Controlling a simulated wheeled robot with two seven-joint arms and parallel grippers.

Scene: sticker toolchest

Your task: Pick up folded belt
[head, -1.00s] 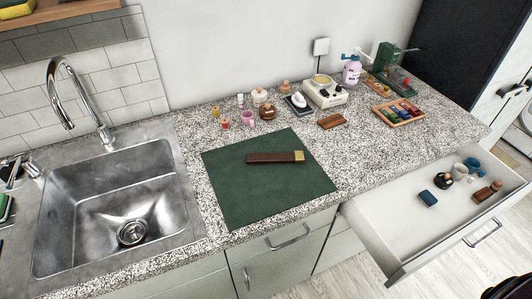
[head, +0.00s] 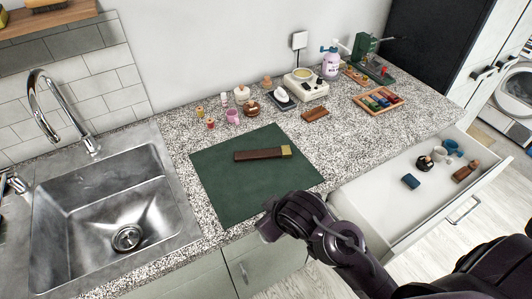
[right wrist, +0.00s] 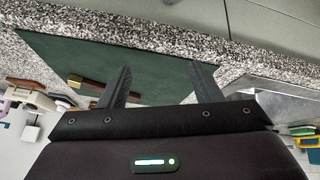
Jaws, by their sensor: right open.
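The folded belt (head: 258,155), a flat dark-brown strip with a gold-coloured end, lies on the green mat (head: 220,195) on the counter. In the head view my right arm comes in from the lower right, and my right gripper (head: 268,232) is near the counter's front edge, below and apart from the belt. My left gripper is not in view.
A steel sink (head: 115,215) is on the left. Small jars and a pink cup (head: 232,116) stand behind the mat. An open drawer (head: 390,205) with several items juts out on the right. A wooden tray (head: 379,101) sits at the back right.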

